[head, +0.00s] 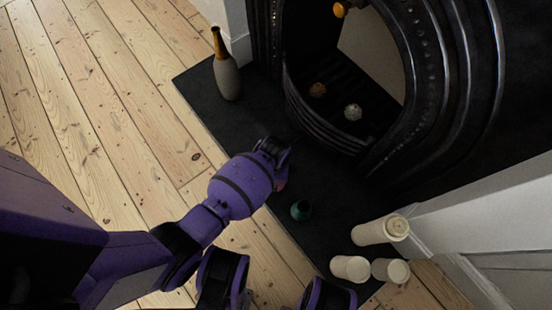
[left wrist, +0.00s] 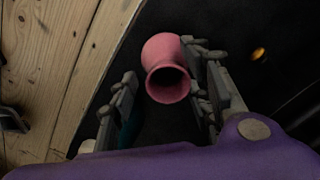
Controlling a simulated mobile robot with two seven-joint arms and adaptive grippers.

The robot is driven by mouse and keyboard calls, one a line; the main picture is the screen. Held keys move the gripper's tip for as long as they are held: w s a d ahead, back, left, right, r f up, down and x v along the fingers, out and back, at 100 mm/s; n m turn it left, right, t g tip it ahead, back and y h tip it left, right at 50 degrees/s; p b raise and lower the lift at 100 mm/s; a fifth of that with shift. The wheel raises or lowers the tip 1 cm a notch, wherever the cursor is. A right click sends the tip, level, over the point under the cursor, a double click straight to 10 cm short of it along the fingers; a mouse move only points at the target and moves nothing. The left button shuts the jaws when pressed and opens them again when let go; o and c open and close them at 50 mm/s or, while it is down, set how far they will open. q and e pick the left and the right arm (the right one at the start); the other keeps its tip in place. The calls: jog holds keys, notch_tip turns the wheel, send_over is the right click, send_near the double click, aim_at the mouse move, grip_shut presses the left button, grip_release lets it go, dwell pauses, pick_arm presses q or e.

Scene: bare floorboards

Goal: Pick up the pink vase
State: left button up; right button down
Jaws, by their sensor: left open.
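The pink vase (left wrist: 166,50) shows in the left wrist view with its dark round mouth facing the camera. It is between the two fingers of my left gripper (left wrist: 160,64), close to the right finger; I cannot tell whether they touch. The left finger stands apart from it. The gripper is open. In the head view my left gripper (head: 276,150) is over the dark hearth, and only a sliver of the pink vase (head: 282,184) shows beside it; the rest is hidden. My right gripper is not seen clearly in either view.
A small teal vase (head: 301,210) stands close by on the dark hearth slab (head: 325,185). A grey bottle-shaped vase (head: 227,75) stands at its far left. Several cream candles (head: 375,231) stand at lower right. The black fireplace (head: 430,110) rises behind. Floorboards (head: 110,110) at left are clear.

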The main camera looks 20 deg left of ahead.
pick_arm(q)
grip_shut()
jog(key=shift+w+r, duration=0.1)
jog(key=shift+r, duration=0.05)
dwell(0.4)
